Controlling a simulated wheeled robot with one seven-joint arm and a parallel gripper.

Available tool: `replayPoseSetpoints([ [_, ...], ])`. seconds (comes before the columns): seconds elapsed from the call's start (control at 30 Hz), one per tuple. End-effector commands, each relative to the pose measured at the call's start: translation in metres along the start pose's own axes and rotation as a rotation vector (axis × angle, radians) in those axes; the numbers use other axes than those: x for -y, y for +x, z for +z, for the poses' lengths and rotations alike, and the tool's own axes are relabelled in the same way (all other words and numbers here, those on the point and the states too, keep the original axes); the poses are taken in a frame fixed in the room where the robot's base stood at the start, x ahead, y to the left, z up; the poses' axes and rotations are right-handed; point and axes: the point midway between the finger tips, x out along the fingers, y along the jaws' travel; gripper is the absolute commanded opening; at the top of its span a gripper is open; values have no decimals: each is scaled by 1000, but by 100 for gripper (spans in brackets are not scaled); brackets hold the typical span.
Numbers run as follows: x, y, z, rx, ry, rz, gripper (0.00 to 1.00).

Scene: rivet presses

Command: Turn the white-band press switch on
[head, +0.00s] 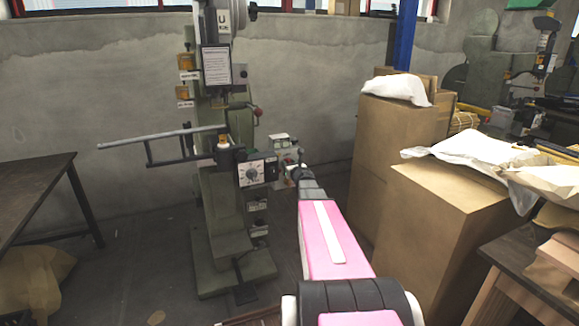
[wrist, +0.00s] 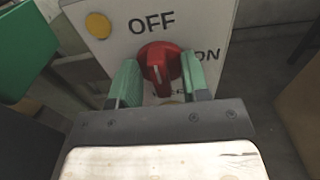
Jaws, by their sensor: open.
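The press (head: 222,150) stands left of centre in the head view, with a small switch box (head: 284,150) on its right side. In the wrist view, the red rotary switch (wrist: 160,62) sits on a pale panel (wrist: 205,22) marked OFF above it and ON to its right. A short white mark shows on the lower part of the knob. My gripper (wrist: 159,59) is open, with one green finger on each side of the knob. I cannot tell whether either finger touches it. In the head view my gripper (head: 294,173) is small and partly hidden by my wrist.
A yellow round part (wrist: 98,25) is on the panel's left. A long handle bar (head: 165,137) juts left from the press. A dark table (head: 35,185) stands at left, tall cardboard boxes (head: 430,225) at right. Another machine (head: 495,70) is at back right.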

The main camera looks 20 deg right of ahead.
Motion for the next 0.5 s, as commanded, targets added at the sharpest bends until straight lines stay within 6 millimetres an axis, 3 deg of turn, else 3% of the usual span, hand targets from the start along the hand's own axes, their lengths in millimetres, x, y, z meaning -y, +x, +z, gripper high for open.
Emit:
replayPoseSetpoints([
  [0.2, 0, 0, 0, 0, 0, 0, 43],
  [0.33, 0, 0, 0, 0, 0, 0, 0],
  [0.5, 0, 0, 0, 0, 1, 0, 0],
])
